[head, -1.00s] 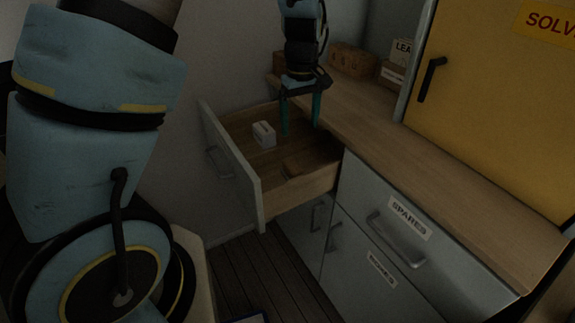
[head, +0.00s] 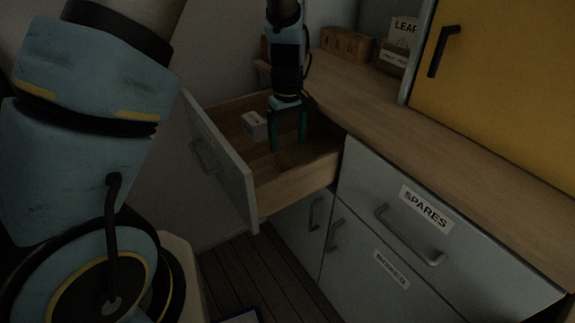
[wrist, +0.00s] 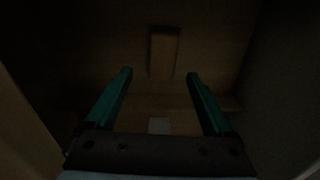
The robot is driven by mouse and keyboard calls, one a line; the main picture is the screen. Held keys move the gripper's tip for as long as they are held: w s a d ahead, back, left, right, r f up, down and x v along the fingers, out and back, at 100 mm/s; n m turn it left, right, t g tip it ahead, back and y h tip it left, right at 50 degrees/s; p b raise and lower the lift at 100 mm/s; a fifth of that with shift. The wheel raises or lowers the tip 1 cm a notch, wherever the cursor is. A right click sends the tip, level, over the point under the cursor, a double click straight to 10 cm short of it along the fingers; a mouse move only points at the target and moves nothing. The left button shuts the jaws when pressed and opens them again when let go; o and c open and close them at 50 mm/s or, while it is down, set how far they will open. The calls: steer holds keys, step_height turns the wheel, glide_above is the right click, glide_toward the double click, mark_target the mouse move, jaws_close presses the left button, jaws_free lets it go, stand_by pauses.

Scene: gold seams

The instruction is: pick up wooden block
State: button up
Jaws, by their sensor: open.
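The wooden block (head: 284,163) lies on the floor of the open drawer (head: 218,150), dim and close in colour to the wood around it. My gripper (head: 288,149) points down into the drawer, open and empty, its two teal fingers apart; in the head view their tips show just above the block in the picture. In the wrist view the block (wrist: 163,53) shows upright in the picture, beyond the open fingertips (wrist: 160,73) and roughly centred between them. I cannot tell the height of the fingertips over the block.
A small white box (head: 254,124) lies in the drawer, left of my fingers; a pale patch (wrist: 159,125) between the fingers may be it. Drawer walls close in around my gripper. The wooden counter (head: 400,125) is at the right, with boxes (head: 345,45) at its back and a yellow cabinet (head: 500,75).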

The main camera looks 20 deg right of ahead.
mark_target(288, 158)
steer(key=shift+s+a+f+p, duration=0.1)
steer(key=shift+s+f+p, duration=0.1)
steer(key=shift+f, duration=0.85)
steer(key=shift+s+f+p, duration=0.1)
steer(key=shift+f+p, duration=0.05)
steer(key=shift+f, duration=0.9)
steer(key=shift+s+a+f+p, duration=0.1)
steer(key=shift+f+p, duration=0.1)
steer(key=shift+f, duration=0.85)
steer(key=shift+d, duration=0.1)
jaws_close()
step_height(288, 158, up, 10)
steer(key=shift+r+b, duration=0.1)
steer(key=shift+b, duration=0.4)
